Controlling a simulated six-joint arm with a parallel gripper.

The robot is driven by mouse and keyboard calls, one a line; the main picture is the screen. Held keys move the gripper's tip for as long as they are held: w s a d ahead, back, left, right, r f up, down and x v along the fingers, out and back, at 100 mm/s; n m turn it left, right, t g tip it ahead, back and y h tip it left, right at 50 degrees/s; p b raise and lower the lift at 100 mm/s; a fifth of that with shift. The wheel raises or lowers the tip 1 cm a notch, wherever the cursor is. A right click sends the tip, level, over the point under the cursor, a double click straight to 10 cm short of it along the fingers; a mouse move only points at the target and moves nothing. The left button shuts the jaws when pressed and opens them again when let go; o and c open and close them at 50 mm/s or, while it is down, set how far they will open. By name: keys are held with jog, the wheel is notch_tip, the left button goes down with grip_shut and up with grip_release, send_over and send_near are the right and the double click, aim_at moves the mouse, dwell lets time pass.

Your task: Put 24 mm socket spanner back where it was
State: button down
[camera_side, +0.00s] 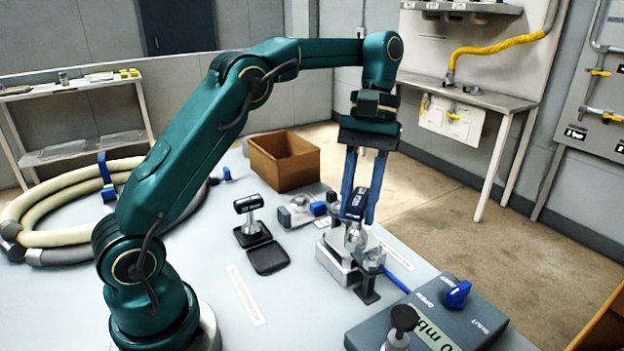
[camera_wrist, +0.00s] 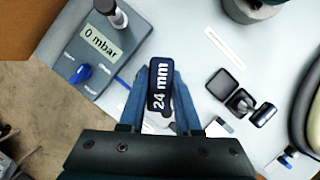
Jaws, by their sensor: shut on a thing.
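My gripper (camera_side: 359,212) is shut on the 24 mm socket spanner (camera_side: 355,239). The spanner has a dark blue handle and a silver socket pointing down. Its "24 mm" label faces up between my fingers in the wrist view (camera_wrist: 160,90). The socket is at the top of a silver metal clamp-like fixture (camera_side: 338,262); I cannot tell whether they touch. A second spanner (camera_side: 248,204) with a dark handle stands upright in a black square holder (camera_side: 253,236). Beside it is an empty black square holder (camera_side: 268,260), which also shows in the wrist view (camera_wrist: 225,84).
A grey box (camera_side: 430,312) with a "0 mbar" display, a blue valve handle and a black knob stands at the table's front right. A brown open bin (camera_side: 285,160) is at the back. A thick coiled hose (camera_side: 60,215) lies at the left. Small parts (camera_side: 300,210) lie behind the fixture.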

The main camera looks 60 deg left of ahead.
jog(key=s+a+f+n+t+h, duration=0.1)
jog(key=s+a+n+t, duration=0.1)
jog(key=s+a+n, duration=0.45)
jog(key=s+a+f+n+t+h, duration=0.15)
jog(key=a+n, duration=0.25)
jog(key=a, duration=0.5)
jog(key=shift+y, duration=0.35)
jog(key=shift+s+d+f, duration=0.1)
jog(key=shift+s+f, duration=0.1)
jog(key=shift+f, duration=1.7)
jog(key=shift+s+d+f, duration=0.1)
jog(key=shift+s+f, duration=0.1)
jog(key=shift+f, duration=1.7)
jog(key=shift+f, duration=0.1)
jog(key=c, duration=0.6)
grip_release()
